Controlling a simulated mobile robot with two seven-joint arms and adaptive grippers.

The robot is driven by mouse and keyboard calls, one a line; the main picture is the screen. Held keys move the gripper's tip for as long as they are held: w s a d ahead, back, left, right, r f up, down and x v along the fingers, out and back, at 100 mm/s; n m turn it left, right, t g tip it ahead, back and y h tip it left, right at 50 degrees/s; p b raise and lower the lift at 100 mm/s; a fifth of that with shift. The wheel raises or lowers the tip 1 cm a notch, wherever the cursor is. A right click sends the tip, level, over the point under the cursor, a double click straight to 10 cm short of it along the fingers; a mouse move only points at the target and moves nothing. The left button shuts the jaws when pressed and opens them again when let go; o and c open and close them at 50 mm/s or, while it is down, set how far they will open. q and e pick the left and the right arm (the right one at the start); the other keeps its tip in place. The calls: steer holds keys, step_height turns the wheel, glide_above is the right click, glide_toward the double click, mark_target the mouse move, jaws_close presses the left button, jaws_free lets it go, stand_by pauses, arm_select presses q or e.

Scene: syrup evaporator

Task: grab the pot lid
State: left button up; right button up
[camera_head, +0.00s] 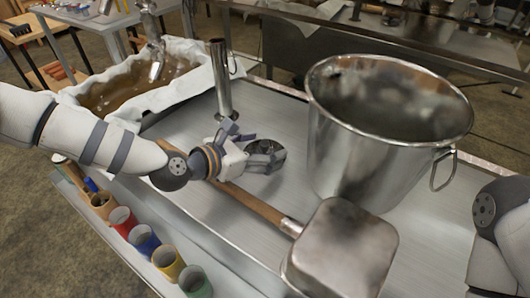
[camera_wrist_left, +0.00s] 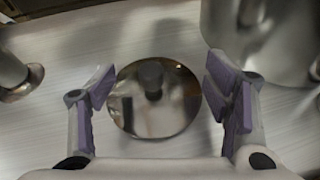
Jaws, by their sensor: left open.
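The pot lid (camera_head: 267,164) is a small round shiny metal disc with a dark knob, lying flat on the metal table. It also shows in the left wrist view (camera_wrist_left: 155,118), with its knob (camera_wrist_left: 151,76) upright near the middle. My left gripper (camera_head: 256,146) is open over the lid. In the left wrist view its two purple-padded fingers (camera_wrist_left: 161,87) stand apart on either side of the lid, with nothing held between them. Part of the lid is hidden by the fingers in the head view. My right gripper is out of view; only part of that arm shows at the right edge.
A large metal pot (camera_head: 388,165) stands right of the lid. A long wooden-handled square metal scoop (camera_head: 342,248) lies in front. A tall metal cylinder (camera_head: 221,80) stands behind, beside a cloth-lined tray (camera_head: 207,55) of brown liquid. Several coloured cups, including a red one (camera_head: 122,220), line the front-left shelf.

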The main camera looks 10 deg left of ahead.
arm_select(q)
steer(key=shift+w+d+f, duration=0.15)
steer(key=shift+w+f, duration=0.05)
steer(key=c, duration=1.4)
jaws_close()
steer(key=shift+s, duration=0.1)
steer(key=shift+f, duration=0.15)
